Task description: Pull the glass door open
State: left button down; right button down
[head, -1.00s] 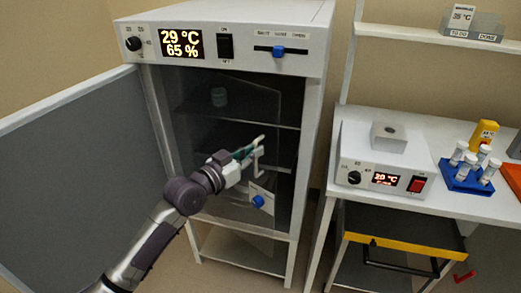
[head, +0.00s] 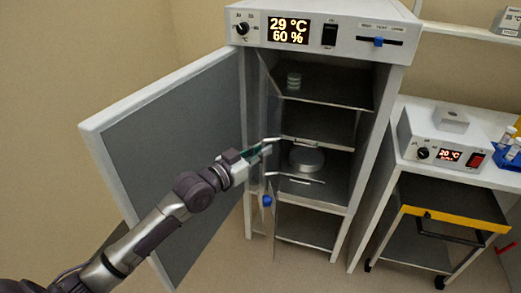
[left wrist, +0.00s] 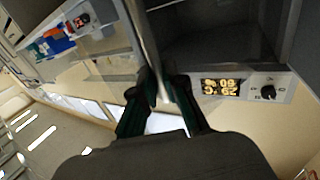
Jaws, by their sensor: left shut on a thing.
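The glass door (head: 264,112) stands swung open at the left side of the cabinet opening, seen nearly edge-on in the head view. A blue knob (head: 266,201) sits low on it. My left gripper (head: 264,149) is at the door's pale handle, at mid height. In the left wrist view, its dark fingers (left wrist: 161,92) are shut on the upright handle bar. The fingers hide part of the handle. My right gripper is in neither view.
The solid outer door (head: 165,150) stands wide open at the left, behind my left arm. Inside the cabinet (head: 330,30), shelves hold a small stack of dishes (head: 293,80) and a round metal piece (head: 306,157). A bench with a control box (head: 440,140) stands at the right.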

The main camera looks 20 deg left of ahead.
pick_arm(q)
jog(key=shift+a+r, duration=0.45)
jog(key=shift+a, duration=0.15)
jog(key=shift+w, duration=0.1)
jog(key=c, duration=1.5)
grip_release()
jog(key=shift+o, duration=1.3)
jog(key=shift+w+f, duration=0.15)
jog(key=shift+o, duration=0.2)
jog(key=shift+w+a+f, duration=0.1)
jog(key=shift+w+f, duration=0.05)
jog(key=shift+f, duration=0.05)
jog(key=v, duration=1.2)
